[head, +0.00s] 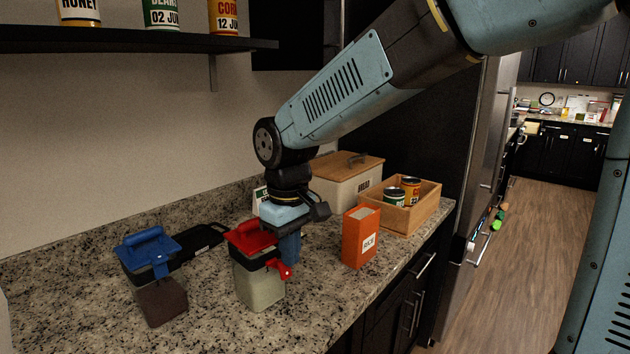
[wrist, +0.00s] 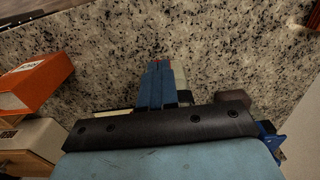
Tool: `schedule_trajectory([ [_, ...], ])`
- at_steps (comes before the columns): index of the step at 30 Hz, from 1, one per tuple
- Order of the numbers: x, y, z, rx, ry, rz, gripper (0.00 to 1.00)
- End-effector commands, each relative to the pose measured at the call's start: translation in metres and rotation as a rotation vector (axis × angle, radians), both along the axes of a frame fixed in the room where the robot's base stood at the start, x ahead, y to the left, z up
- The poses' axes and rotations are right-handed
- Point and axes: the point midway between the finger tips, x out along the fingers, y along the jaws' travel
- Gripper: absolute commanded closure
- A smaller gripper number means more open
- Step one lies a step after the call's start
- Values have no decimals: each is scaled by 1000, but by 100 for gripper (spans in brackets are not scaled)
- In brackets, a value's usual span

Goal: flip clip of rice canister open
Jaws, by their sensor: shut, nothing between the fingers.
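A clear canister with pale, rice-like contents (head: 260,287) stands upright on the counter under a red lid (head: 249,237) with a black band. Its red clip (head: 284,271) sticks out from the band at the front right, apparently angled away from the wall. My gripper (head: 289,250) points down just right of the lid, close to the clip; I cannot tell if they touch. In the wrist view the blue fingers (wrist: 158,82) are together and empty, with a little red at their tips. The gripper hides most of the canister there.
A blue-lidded canister with dark contents (head: 160,302) stands left, by a black-handled object (head: 203,240). An orange box (head: 361,236) is right of my gripper. Behind are a bread box (head: 334,190) and a wooden crate (head: 425,212) with cans. The front counter is clear.

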Motion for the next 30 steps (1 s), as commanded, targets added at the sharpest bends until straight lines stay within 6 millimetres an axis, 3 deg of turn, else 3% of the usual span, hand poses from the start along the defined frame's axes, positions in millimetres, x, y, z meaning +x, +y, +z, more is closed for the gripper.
schedule_trajectory([
  [17,-19,-19,1,0,0,0,100],
  [30,-18,-19,35,1,-2,0,100],
])
